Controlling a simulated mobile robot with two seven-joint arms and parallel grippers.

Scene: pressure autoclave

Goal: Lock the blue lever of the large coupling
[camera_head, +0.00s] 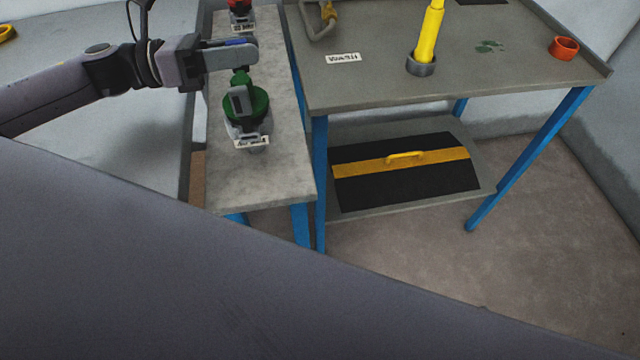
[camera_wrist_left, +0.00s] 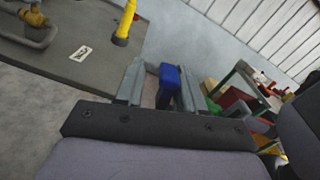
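The blue lever (camera_wrist_left: 169,85) shows in the left wrist view as an upright block between the fingers of my left gripper (camera_wrist_left: 160,88). The fingers are apart, with a visible gap on the left of the lever; I cannot tell whether the right finger touches it. In the head view my left gripper (camera_head: 238,56) reaches in over the narrow bench, and a strip of the blue lever (camera_head: 235,42) shows at its far edge. The coupling body under the lever is mostly hidden by the gripper. My right gripper is not in view.
A green-handled fitting (camera_head: 259,104) stands on the narrow bench (camera_head: 270,185), just nearer than the gripper. A red-topped fitting (camera_head: 240,4) is behind. The grey table (camera_head: 390,90) on the right holds a yellow post (camera_head: 431,30) and an orange ring (camera_head: 564,47).

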